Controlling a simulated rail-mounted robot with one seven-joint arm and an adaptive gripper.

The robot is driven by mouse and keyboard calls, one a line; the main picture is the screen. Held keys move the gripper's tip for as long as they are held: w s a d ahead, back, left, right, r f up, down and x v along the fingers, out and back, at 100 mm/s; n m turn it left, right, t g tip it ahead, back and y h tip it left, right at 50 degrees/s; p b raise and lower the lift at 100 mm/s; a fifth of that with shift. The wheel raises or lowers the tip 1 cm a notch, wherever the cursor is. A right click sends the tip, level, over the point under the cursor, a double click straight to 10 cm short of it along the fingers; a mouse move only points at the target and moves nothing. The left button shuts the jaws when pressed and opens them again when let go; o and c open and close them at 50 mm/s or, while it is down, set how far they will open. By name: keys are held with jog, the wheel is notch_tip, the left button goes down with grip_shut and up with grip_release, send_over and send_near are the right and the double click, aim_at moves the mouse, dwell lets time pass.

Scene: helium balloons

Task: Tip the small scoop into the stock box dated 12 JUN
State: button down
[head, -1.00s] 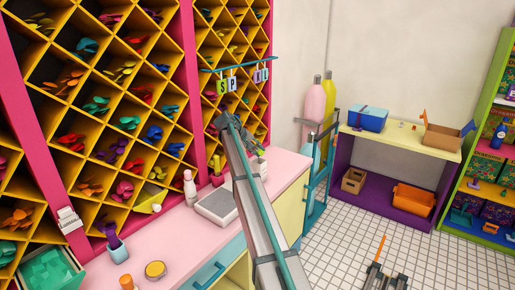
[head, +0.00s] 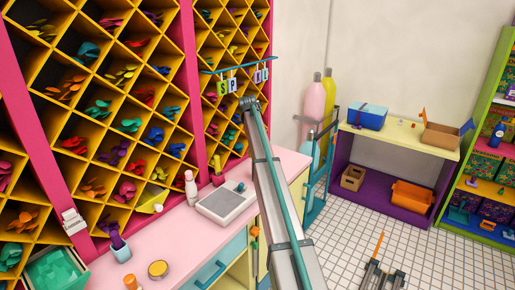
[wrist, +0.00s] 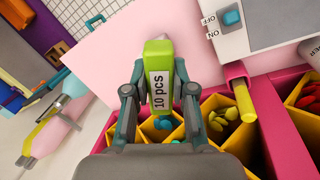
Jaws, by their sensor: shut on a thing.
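My gripper (wrist: 161,100) is shut on a lime-green piece (wrist: 159,55) with a white label reading "10 pcs", seen in the wrist view. It looks like the handle of the small scoop; its bowl cannot be made out. In the head view my arm reaches over the pink counter, and its far end hides the gripper. No date reading 12 JUN is legible in either view, so I cannot tell which box is the stock box.
Yellow diamond compartments (head: 130,98) hold coloured balloons. A teal-filled box (head: 58,272) is at lower left.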

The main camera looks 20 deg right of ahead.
jog(key=shift+r+y, duration=0.8)
jog(key=shift+y, duration=0.4)
